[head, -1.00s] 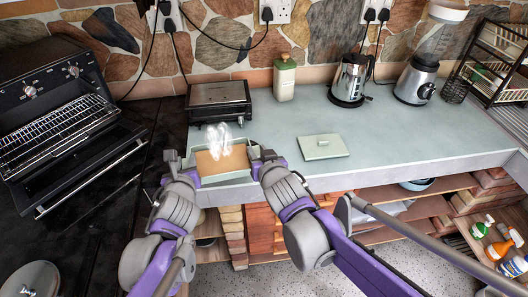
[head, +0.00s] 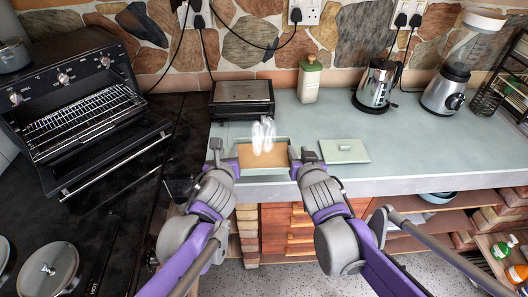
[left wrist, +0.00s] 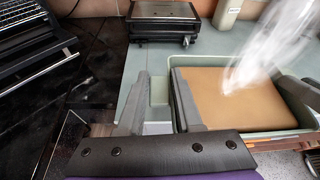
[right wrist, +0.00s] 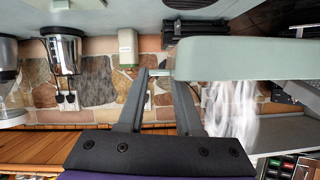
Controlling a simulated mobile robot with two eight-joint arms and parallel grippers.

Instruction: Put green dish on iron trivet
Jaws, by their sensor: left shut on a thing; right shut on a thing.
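The green dish (head: 272,171) is a rectangular pale green pan with a flat brown filling, and steam rises from it. It is over the counter's front edge, in front of the grill. My left gripper (head: 224,147) is shut on the dish's left end handle; the left wrist view shows the handle between the fingers (left wrist: 158,92). My right gripper (head: 300,155) is shut on the right end handle, also seen in the right wrist view (right wrist: 160,76). A dark round shape, perhaps the iron trivet (right wrist: 190,4), shows at the right wrist view's top edge. I cannot make out the trivet in the head view.
A pale green lid (head: 344,151) lies on the counter (head: 430,150) just right of the dish. A grill (head: 242,98), a green canister (head: 309,80), a kettle (head: 377,85) and a blender (head: 445,88) stand behind. The open oven (head: 80,100) is at left.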

